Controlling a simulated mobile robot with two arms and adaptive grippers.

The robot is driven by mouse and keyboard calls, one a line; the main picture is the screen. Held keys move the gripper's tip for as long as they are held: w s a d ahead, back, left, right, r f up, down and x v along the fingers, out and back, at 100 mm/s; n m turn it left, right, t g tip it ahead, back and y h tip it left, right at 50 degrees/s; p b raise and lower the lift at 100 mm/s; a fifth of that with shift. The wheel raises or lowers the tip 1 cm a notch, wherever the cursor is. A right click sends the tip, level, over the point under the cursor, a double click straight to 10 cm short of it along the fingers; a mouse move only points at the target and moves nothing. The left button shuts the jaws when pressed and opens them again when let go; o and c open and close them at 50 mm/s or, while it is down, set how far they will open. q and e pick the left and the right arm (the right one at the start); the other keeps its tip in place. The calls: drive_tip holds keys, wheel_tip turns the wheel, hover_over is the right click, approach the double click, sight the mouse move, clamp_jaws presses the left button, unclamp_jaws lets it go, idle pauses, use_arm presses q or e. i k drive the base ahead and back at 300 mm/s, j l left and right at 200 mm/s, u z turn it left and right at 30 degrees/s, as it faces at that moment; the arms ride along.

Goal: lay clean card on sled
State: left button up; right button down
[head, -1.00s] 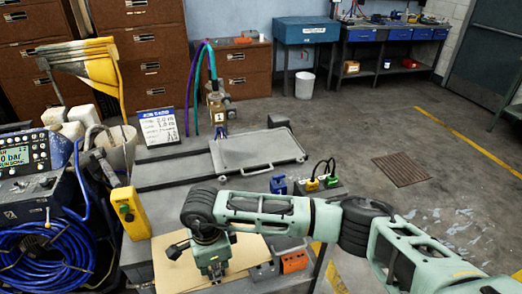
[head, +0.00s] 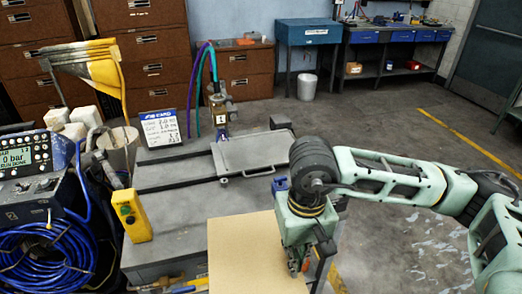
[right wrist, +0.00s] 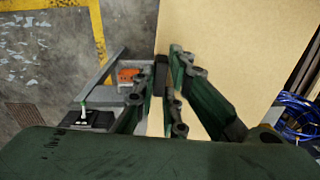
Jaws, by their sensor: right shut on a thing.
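The card (head: 240,245) is a plain tan sheet at the bottom middle of the head view, and it fills much of the right wrist view (right wrist: 225,45). My right gripper (head: 295,268) is shut on the card's right edge, and its fingers also show in the right wrist view (right wrist: 172,75). The card appears raised above the bench front. The sled (head: 252,155) is a flat grey tray with a small front handle, lying behind the card on the bench. Its top looks bare. My left gripper is not in view.
A yellow control box (head: 131,215) stands at the bench's left, by a blue hose coil (head: 40,262). A sign board (head: 160,127) and a nozzle with purple and teal hoses (head: 219,108) stand behind the sled. A blue block (head: 280,184) sits beside my right arm.

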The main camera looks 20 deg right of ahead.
sight(262, 149)
drive_tip(key=i+l+u, duration=0.1)
drive_tip(key=u, duration=0.35)
drive_tip(key=l+u, duration=0.4)
drive_tip(key=i+l+u, duration=0.2)
drive_tip(key=l, duration=0.8)
drive_tip(key=l+u, duration=0.2)
drive_tip(key=l, duration=0.75)
